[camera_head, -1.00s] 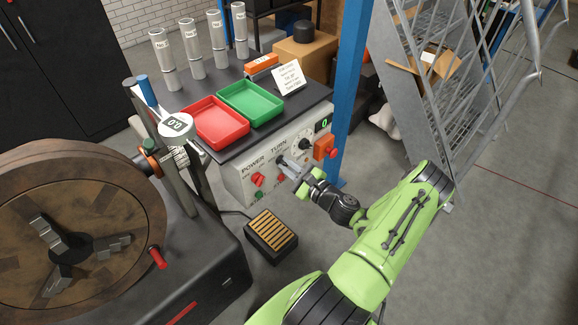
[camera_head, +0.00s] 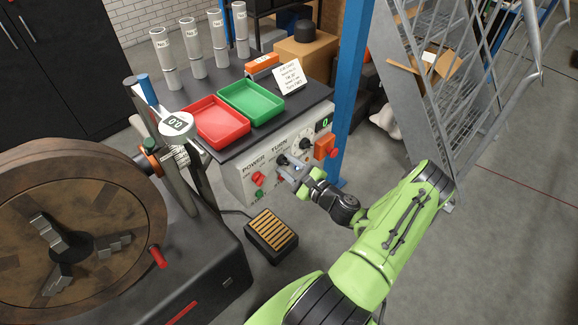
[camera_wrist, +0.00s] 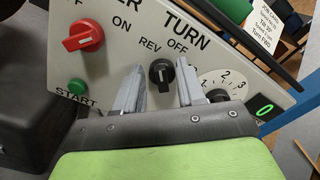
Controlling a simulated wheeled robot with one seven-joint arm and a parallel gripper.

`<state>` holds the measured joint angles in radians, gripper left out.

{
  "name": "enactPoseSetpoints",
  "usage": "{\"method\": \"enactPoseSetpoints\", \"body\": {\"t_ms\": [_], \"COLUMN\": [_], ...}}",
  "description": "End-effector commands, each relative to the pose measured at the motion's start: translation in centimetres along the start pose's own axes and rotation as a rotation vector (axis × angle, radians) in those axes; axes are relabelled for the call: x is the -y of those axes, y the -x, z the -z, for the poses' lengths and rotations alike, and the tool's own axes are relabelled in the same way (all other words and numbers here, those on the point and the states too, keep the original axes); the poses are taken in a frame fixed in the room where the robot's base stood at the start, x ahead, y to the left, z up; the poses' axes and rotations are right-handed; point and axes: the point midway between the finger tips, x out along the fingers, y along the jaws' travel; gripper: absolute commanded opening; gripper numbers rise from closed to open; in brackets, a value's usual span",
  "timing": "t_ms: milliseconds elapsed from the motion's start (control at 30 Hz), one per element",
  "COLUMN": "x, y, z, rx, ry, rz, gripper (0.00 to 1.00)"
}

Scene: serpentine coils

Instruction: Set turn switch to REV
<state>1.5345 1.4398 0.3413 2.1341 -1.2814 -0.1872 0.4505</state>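The turn switch (camera_wrist: 161,74) is a black knob below the word TURN, with REV at its upper left and OFF at its upper right in the wrist view. Its handle looks roughly upright in that view; I cannot tell exactly which label it points to. My gripper (camera_wrist: 161,68) is open, one finger on each side of the knob, with visible gaps. I cannot tell whether either finger touches it. In the head view my gripper (camera_head: 291,170) is at the front of the grey control panel (camera_head: 240,188) and partly hides the switch.
Left of the switch are the red power knob (camera_wrist: 83,37) and green start button (camera_wrist: 77,88). To its right are a numbered dial (camera_wrist: 217,88) and green display (camera_wrist: 264,108). A foot pedal (camera_head: 271,236) lies below the panel; a blue post (camera_head: 350,90) stands to the right.

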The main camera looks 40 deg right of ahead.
Motion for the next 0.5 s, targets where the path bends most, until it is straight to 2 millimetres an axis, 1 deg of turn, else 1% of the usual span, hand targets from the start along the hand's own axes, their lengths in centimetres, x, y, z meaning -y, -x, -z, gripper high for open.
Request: {"method": "enactPoseSetpoints", "body": {"t_ms": [133, 233, 267, 367, 500], "x": [0.0, 0.1, 0.1, 0.2, 0.2], "y": [0.1, 1.3, 1.9, 4.5, 8.6], "z": [0.0, 0.1, 0.1, 0.0, 0.0], "rx": [0.0, -0.004, -0.004, -0.006, -0.006], "ry": [-0.001, -0.002, -0.003, -0.004, -0.002], "rz": [0.001, 0.001, 0.002, 0.003, 0.005], "gripper": [0.39, 0.39, 0.39, 0.39, 0.39]}}
